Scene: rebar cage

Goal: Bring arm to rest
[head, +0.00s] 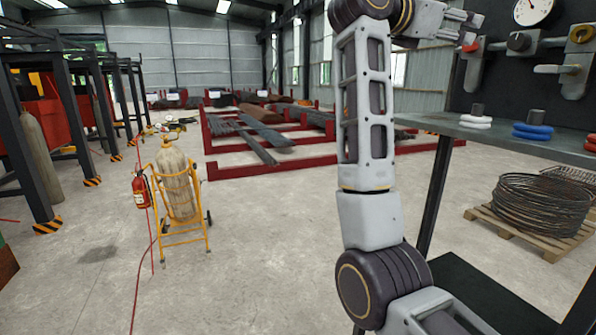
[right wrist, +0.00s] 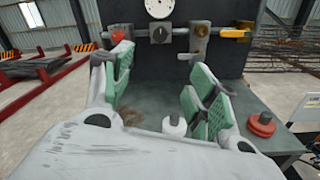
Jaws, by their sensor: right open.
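My right arm (head: 365,120) stands raised in the head view, bent at the top toward the panel at the right. My right gripper (head: 468,26) is in front of the dark panel (head: 538,75), above the grey shelf (head: 515,137). In the right wrist view the right gripper (right wrist: 160,88) is open, its green-padded fingers wide apart with nothing held between them. The panel (right wrist: 185,80) lies beyond the fingers. My left gripper is in neither view.
The panel carries a gauge (head: 533,10), a black knob (head: 518,41) and valve handles. White rings (head: 474,121), blue rings (head: 532,131) and a red ring (right wrist: 262,123) sit on the shelf. A gas-cylinder cart (head: 178,200) stands left on open floor; coiled rebar (head: 541,203) lies right.

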